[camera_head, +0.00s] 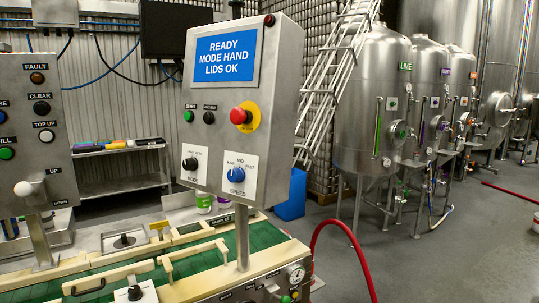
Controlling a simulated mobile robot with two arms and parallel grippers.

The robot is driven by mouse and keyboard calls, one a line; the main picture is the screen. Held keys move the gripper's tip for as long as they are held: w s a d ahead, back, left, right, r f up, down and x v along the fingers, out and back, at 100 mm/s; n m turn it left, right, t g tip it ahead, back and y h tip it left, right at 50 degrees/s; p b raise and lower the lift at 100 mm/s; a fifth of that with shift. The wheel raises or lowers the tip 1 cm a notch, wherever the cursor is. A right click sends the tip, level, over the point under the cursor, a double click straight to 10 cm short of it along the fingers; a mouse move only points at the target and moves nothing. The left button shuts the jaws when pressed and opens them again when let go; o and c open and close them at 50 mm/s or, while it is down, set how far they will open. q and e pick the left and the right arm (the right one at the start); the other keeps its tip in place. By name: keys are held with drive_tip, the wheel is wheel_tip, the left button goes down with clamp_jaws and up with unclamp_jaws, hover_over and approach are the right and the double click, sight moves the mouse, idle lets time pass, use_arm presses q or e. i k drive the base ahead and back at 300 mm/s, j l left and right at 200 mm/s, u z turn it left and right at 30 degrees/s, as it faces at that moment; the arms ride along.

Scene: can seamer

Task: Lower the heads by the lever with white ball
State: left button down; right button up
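The white ball (25,188) of the lever is on the lower part of the grey control box (42,130) at the left edge. The label UP (52,171) is to its upper right and the label DOWN (60,204) to its lower right. The ball shows at a height between the two labels. The lever's arm is hidden behind the ball. The heads cannot be made out in this view. Neither of my grippers is in view.
A second control box (240,110) on a post stands in the middle; its screen (226,59) reads READY, MODE HAND, LIDS OK. Below runs a green conveyor (200,262) with cream handles. A red hose (345,225) curves at right. Steel tanks (372,100) stand behind.

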sight(24, 190)
drive_tip(key=u, duration=1.4)
